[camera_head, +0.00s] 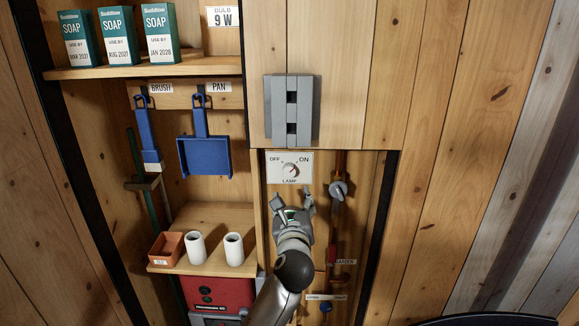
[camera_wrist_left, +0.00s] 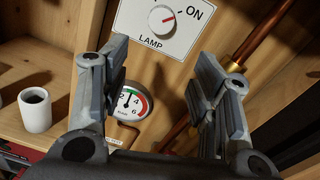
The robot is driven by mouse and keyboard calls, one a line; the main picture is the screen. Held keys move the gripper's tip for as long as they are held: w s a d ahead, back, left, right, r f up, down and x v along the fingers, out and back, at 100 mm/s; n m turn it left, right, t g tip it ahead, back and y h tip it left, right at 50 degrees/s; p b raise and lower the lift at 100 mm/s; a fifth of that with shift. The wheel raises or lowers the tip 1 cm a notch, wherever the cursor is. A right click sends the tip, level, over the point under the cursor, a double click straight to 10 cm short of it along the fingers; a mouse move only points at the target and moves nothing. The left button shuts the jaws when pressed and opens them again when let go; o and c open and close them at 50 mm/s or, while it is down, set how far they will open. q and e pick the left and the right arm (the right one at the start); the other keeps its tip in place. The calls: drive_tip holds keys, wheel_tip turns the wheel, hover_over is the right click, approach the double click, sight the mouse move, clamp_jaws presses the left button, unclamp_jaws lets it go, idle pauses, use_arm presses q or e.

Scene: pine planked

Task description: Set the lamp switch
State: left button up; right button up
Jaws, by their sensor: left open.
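The OFF label is outside the left wrist view. My right gripper is not in view.
A round gauge (camera_wrist_left: 131,104) sits behind and between the fingers. A copper pipe (camera_wrist_left: 262,42) with a valve (camera_head: 338,190) runs right of the switch. A grey box (camera_head: 292,110) is above. White cups (camera_head: 196,248) stand on a shelf at left, above a red box (camera_head: 217,293).

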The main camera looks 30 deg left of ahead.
sight(289, 172)
use_arm(q)
drive_tip(key=shift+y, duration=0.3)
drive_tip(key=x, duration=0.3)
drive_tip(key=r+p+x, duration=0.1)
drive_tip(key=x, duration=0.2)
drive_tip(key=r+p+x, duration=0.1)
drive_tip(key=x, duration=0.2)
drive_tip(key=shift+s+a, duration=0.1)
drive_tip(key=shift+a, duration=0.1)
drive_tip(key=shift+w+a+p, duration=0.3)
drive_tip(key=shift+w+a, duration=0.05)
drive_tip(key=shift+w, duration=0.2)
drive_tip(key=shift+w+a+f, duration=0.1)
drive_tip(key=shift+w+a, duration=0.05)
drive_tip(key=shift+w, duration=0.05)
drive_tip(key=shift+c, duration=0.4)
drive_tip(key=c, duration=1)
